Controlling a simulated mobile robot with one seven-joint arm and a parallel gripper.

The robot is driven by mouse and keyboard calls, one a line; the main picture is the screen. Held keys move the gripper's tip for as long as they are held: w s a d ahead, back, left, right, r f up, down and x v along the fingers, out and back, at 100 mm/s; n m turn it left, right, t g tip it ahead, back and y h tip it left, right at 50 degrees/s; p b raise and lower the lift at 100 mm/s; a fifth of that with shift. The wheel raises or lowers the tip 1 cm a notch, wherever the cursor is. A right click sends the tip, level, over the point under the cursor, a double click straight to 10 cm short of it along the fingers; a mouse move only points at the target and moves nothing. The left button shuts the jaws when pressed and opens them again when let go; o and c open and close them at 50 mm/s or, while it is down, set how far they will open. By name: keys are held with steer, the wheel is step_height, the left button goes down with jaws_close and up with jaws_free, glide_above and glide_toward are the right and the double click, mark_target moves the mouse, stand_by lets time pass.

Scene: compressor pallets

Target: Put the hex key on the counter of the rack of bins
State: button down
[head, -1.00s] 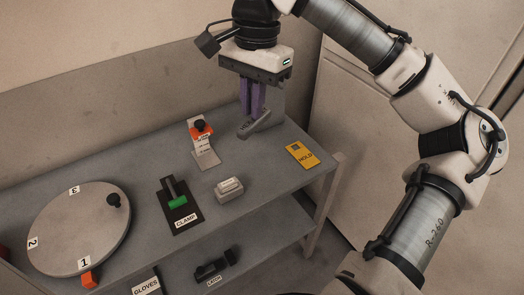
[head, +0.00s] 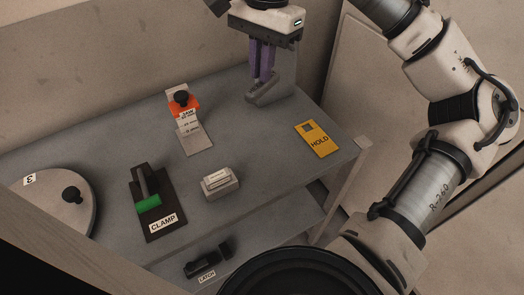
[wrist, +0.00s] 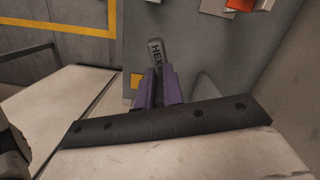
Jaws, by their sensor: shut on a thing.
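My gripper (head: 262,80) has purple fingers and is shut on the grey hex key (head: 265,96), at the back of the grey counter (head: 240,135). In the wrist view, the hex key (wrist: 156,52) shows its dark handle with the letters HEX, sticking out past the fingertips (wrist: 158,75). A grey upright piece stands right behind the fingers in the head view; I cannot tell whether it belongs to the key. I cannot tell whether the key touches the counter.
An orange-topped stand (head: 190,125), a green-handled clamp (head: 155,200), a small grey block (head: 220,183) and a yellow HOLD card (head: 318,139) are on the counter. A numbered disc (head: 50,205) is at left. A latch (head: 208,262) is on the lower shelf.

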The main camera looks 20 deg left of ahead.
mark_target(266, 93)
step_height(266, 93, down, 19)
steer(key=shift+f+p, duration=0.1)
steer(key=shift+p, duration=0.4)
steer(key=shift+f, duration=0.2)
steer(key=c, duration=1.5)
jaws_free()
steer(key=r, duration=0.4)
steer(key=w+r, duration=0.1)
steer(key=r, duration=0.7)
steer(key=shift+w+d+r+b, duration=0.15)
steer(key=shift+d+r+b, duration=0.05)
steer(key=shift+b, duration=0.15)
